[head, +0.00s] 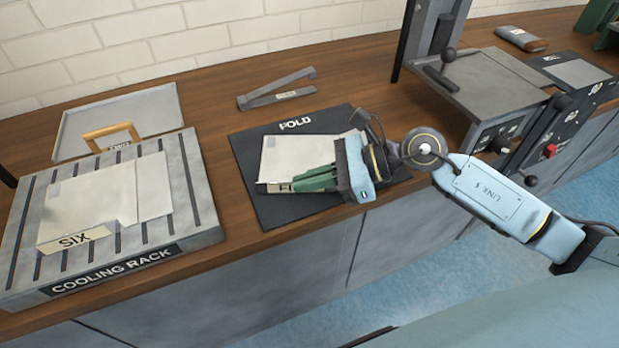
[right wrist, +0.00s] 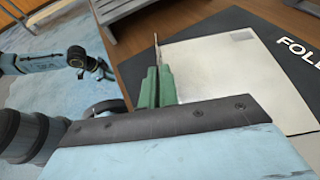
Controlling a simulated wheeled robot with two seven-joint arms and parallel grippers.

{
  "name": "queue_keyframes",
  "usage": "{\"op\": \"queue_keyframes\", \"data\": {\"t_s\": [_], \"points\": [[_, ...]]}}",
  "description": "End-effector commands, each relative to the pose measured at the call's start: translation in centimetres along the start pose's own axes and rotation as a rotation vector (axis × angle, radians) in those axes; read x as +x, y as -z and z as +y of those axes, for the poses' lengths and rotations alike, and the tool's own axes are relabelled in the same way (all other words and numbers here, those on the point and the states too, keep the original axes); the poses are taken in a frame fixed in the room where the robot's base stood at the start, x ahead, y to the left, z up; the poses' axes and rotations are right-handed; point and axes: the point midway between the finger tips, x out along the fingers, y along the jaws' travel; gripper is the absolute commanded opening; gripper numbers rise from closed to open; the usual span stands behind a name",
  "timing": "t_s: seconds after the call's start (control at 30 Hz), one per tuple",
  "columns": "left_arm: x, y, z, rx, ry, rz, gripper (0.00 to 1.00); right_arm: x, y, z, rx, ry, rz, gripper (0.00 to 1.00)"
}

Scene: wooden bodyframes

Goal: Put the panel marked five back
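A pale panel (head: 290,157) lies on the dark mat marked FOLD (head: 250,167); it also shows in the right wrist view (right wrist: 225,75). A small label tab (head: 279,188) shows at its near left edge, its marking too small to read. My right gripper (head: 300,183) reaches in from the right, low over the panel's near edge. Its green fingers (right wrist: 156,85) are close together on a thin upright strip (right wrist: 156,52), which seems to be the panel's label edge. In the right wrist view another blue arm of mine shows at the left; its gripper is not clear.
The cooling rack (head: 205,200) at the left bears a panel marked SIX (head: 100,205). Behind it is a grey tray (head: 150,108) with a wooden handle (head: 108,134). Grey tongs (head: 277,91) lie behind the mat. A grey press (head: 490,82) stands at the right.

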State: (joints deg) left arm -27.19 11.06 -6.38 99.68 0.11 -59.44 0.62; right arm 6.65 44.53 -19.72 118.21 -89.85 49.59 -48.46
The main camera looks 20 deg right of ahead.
Motion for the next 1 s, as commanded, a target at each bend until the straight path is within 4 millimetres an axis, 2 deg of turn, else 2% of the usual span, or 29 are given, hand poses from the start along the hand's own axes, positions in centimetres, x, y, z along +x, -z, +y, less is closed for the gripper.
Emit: {"op": "queue_keyframes", "data": {"t_s": [0.03,0.2,0.63,0.7,1.0], "points": [[-0.1,0.0,0.1,0.000,-0.001,0.000,0.35,0.0,0.0,0.0,-0.002,0.001,-0.002,0.00],[-0.3,0.2,0.1,0.001,-0.001,0.004,0.35,0.0,0.1,0.0,0.000,0.000,0.000,0.23],[-0.1,-0.1,0.0,0.000,-0.001,0.002,0.35,-0.1,-0.3,0.0,0.000,0.000,0.000,0.24],[0.7,-0.6,-0.2,-0.001,0.002,-0.008,0.35,-1.2,-0.1,-0.1,0.001,0.002,0.004,0.24],[0.9,-0.5,-0.4,-0.001,0.005,0.002,0.35,-8.0,-0.1,0.0,0.004,0.002,0.006,0.24]]}}
